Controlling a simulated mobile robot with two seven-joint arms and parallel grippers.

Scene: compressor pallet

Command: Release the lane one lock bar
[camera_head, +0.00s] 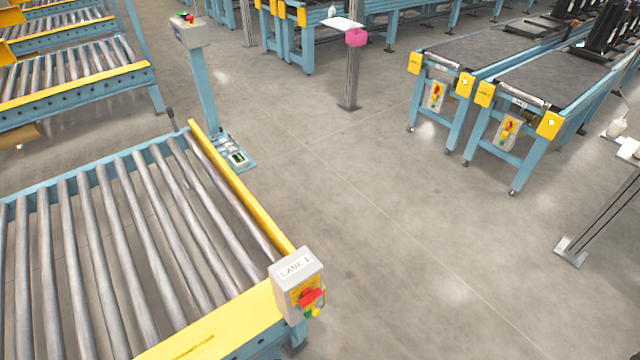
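The lane one roller conveyor (120,240) fills the lower left, with bare grey rollers in a blue frame. A grey box (297,270) marked "LANE 1" sits at its near right corner. The box carries a red knob (310,298) on a yellow plate, with small green and yellow parts below. A long yellow bar (240,190) runs along the conveyor's right edge. I cannot tell whether it is the lock bar. Neither of my grippers is in view.
A blue post with a control box (192,32) stands behind the conveyor. Two belt conveyors (500,75) with yellow corners stand at the upper right. A grey post (351,75) with a pink item is at the top middle. The floor (400,230) right of lane one is clear.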

